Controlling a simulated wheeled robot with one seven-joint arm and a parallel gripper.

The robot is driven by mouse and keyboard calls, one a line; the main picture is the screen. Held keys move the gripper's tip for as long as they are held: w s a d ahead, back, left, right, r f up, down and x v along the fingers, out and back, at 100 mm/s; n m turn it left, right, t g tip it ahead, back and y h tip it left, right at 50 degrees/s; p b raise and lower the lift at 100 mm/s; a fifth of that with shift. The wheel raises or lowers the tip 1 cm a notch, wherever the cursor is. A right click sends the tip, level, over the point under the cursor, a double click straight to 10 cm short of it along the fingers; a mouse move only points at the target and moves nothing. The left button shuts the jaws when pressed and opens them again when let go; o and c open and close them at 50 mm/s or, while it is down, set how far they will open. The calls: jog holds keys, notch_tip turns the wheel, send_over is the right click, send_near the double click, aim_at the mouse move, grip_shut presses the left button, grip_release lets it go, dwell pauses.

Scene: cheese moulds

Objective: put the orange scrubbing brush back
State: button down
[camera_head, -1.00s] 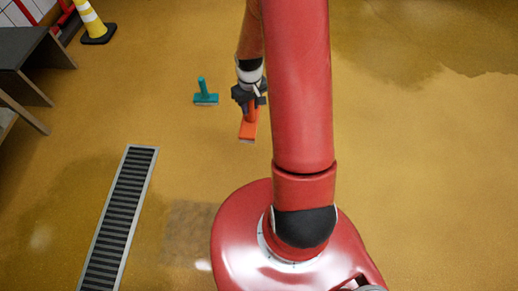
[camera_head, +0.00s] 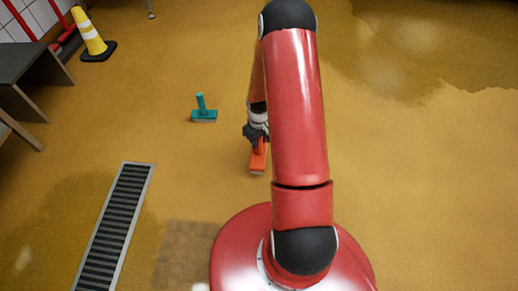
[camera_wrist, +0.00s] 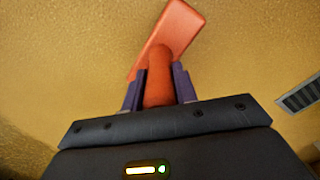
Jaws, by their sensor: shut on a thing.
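The orange scrubbing brush (camera_head: 258,160) is in my gripper (camera_head: 257,138), left of my arm in the head view. My gripper is shut on the brush's upright handle. In the wrist view the orange handle (camera_wrist: 158,75) sits between the two dark fingers of my gripper (camera_wrist: 160,85), with the flat brush head (camera_wrist: 170,32) beyond them. The brush is over the floor; I cannot tell whether its bristles touch it.
A teal brush (camera_head: 204,115) stands on the floor left of my gripper. A drain grate (camera_head: 113,225) is at lower left. A dark bench (camera_head: 30,65) and a yellow cone (camera_head: 90,35) are at upper left. Wet floor (camera_head: 430,45) spreads at upper right.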

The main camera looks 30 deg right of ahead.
aim_at(259, 148)
jog(key=shift+f+b, duration=0.45)
jog(key=shift+f, duration=1.9)
jog(key=shift+f, duration=0.15)
jog(key=c, duration=1.1)
grip_release()
